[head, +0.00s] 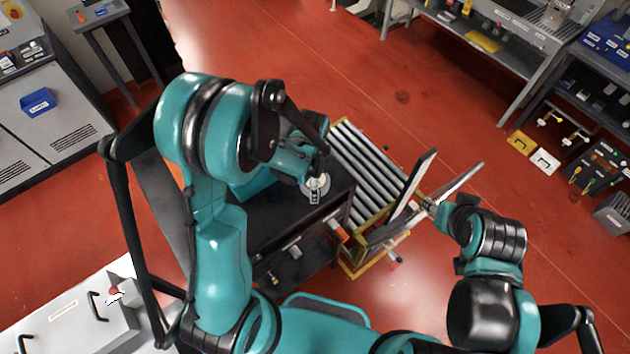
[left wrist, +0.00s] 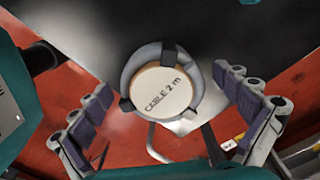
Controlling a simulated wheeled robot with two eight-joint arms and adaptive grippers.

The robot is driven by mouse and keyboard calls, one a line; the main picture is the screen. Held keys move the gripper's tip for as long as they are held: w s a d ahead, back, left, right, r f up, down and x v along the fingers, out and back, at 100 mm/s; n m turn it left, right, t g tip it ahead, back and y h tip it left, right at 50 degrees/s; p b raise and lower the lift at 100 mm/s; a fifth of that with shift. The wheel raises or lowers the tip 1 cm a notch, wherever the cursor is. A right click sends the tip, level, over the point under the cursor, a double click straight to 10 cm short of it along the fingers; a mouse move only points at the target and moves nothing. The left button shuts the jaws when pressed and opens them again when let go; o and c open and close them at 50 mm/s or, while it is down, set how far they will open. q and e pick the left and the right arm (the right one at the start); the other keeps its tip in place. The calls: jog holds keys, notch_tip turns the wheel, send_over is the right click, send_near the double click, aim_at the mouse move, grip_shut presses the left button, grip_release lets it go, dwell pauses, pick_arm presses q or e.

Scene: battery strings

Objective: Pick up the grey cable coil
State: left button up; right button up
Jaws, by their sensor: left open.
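The grey cable coil (left wrist: 137,68) is a grey ring with dark ties around a pale disc marked "CABLE 2 m". My left gripper (left wrist: 163,82) is open, with one finger on each side of the coil and visible gaps between. In the head view the coil (head: 324,183) shows as a small pale round shape at the right side of a dark cabinet top, partly hidden by my left gripper (head: 314,192). My right gripper (head: 428,206) is by the roller stand, away from the coil; its fingers are hard to make out.
The dark cabinet (head: 285,225) stands beside a yellow-framed roller stand (head: 372,165). Dark flat panels (head: 412,188) rise near my right gripper. Grey workbenches (head: 500,45) line the upper right. A pale case (head: 70,320) is at lower left. Red floor is open beyond.

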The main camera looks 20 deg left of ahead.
pick_arm(q)
jog(key=c, duration=1.5)
jog(key=shift+o, duration=0.2)
jog(key=shift+r, duration=0.1)
